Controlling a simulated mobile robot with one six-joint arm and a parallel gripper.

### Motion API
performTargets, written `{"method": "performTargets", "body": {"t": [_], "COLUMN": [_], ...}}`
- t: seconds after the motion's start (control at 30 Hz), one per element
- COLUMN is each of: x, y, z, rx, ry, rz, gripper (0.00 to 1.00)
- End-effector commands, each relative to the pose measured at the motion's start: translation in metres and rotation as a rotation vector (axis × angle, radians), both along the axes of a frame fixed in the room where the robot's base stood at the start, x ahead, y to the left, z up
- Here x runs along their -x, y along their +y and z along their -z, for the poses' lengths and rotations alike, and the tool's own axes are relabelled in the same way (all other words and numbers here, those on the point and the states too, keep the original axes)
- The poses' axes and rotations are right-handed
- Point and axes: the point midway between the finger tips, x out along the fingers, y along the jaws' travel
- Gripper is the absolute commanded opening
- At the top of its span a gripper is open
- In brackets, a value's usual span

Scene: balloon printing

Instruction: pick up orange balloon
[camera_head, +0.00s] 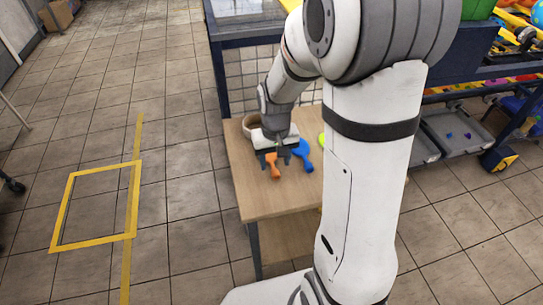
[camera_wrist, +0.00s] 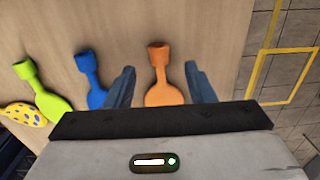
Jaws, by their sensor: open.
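The orange balloon (camera_wrist: 163,82) lies flat on the wooden table, its neck pointing up in the wrist view and the lower end of its body hidden behind my gripper's dark edge. My gripper (camera_wrist: 161,82) is open, with one finger on each side of the orange balloon and a visible gap to each. In the head view the orange balloon (camera_head: 273,166) shows just below my gripper (camera_head: 273,160). I cannot tell how high the fingers are above the table.
A blue balloon (camera_wrist: 92,82) lies close outside my left finger in the wrist view. A green balloon (camera_wrist: 43,92) and a yellow spotted object (camera_wrist: 22,114) lie further left. The wooden table (camera_head: 262,205) has free room at its front. A bowl-like object (camera_head: 250,124) sits behind my gripper.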

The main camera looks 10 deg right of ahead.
Motion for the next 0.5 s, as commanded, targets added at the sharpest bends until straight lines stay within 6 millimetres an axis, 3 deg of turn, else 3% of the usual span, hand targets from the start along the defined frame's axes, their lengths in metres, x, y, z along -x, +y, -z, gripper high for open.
{"method": "performTargets", "body": {"t": [0.23,0.5], "x": [0.000,0.000], "y": [-0.001,0.000], "z": [0.035,0.042], "rx": [0.000,0.000], "ry": [0.004,0.000], "rz": [0.000,-0.001], "gripper": [0.49,0.49]}}
